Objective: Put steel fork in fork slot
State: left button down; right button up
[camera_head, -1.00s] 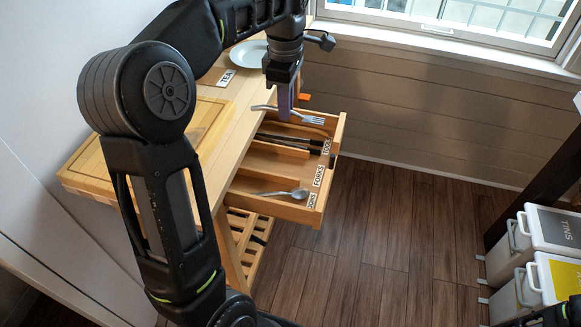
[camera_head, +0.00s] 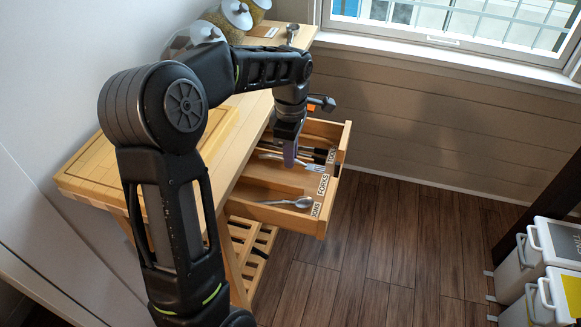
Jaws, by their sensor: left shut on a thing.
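The steel fork (camera_head: 313,167) is held level across the open drawer (camera_head: 277,217), with its tines toward the drawer's front. My left gripper (camera_head: 289,160) points down and is shut on the fork's handle. The fork is low over the drawer, near the divider between the TOOLS and FORKS slots. I cannot tell whether it touches the wood. The fork slot, by the FORKS label (camera_head: 323,185), shows bare wood. My right gripper is out of view.
A spoon (camera_head: 290,202) lies in the nearest slot. Dark-handled tools (camera_head: 318,154) lie in the far slot. A wooden board (camera_head: 90,178) and jars (camera_head: 232,18) are on the counter. White bins (camera_head: 536,250) stand at right.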

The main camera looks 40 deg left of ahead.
aim_at(291, 177)
pick_arm(q)
jog(key=shift+f, duration=2.2)
jog(key=shift+f, duration=0.15)
jog(key=c, duration=1.5)
grip_release()
notch_tip(291, 177, up, 12)
jog(key=shift+r, duration=0.15)
